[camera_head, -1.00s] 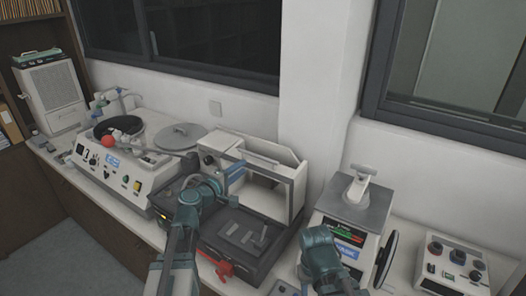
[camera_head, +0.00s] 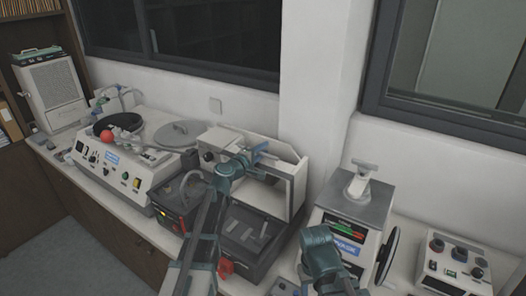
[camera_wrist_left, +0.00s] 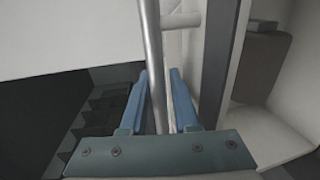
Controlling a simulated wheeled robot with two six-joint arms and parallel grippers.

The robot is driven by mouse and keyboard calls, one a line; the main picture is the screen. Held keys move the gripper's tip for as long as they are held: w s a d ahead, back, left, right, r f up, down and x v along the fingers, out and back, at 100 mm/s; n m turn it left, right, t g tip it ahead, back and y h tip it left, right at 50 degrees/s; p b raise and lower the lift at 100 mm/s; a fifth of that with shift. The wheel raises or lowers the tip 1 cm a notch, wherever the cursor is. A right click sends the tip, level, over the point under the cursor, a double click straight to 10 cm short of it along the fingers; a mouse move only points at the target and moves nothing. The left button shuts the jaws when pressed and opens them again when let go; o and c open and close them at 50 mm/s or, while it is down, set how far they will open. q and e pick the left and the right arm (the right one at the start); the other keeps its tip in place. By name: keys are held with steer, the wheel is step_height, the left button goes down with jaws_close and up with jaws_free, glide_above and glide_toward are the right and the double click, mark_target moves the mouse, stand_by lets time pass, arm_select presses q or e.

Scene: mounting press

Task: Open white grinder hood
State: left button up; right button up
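The white grinder hood (camera_head: 298,190) stands over the dark grinder base in the middle of the bench. It is a boxy white frame with a dark opening at its front. My left gripper (camera_head: 262,153) is at the upper front of the hood. In the left wrist view its two blue fingers (camera_wrist_left: 160,105) stand apart, one on each side of a grey metal bar (camera_wrist_left: 153,50). Gaps show between bar and fingers, so the gripper is open around it.
A white polishing machine (camera_head: 115,175) with a round bowl stands left of the grinder. A white press (camera_head: 345,235) with a side handwheel stands to the right, beside a control box (camera_head: 452,268) with knobs. Wall and windows close off the back.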

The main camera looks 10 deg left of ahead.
arm_select(q)
steer(key=shift+c, duration=0.2)
jaws_close()
stand_by(1.4)
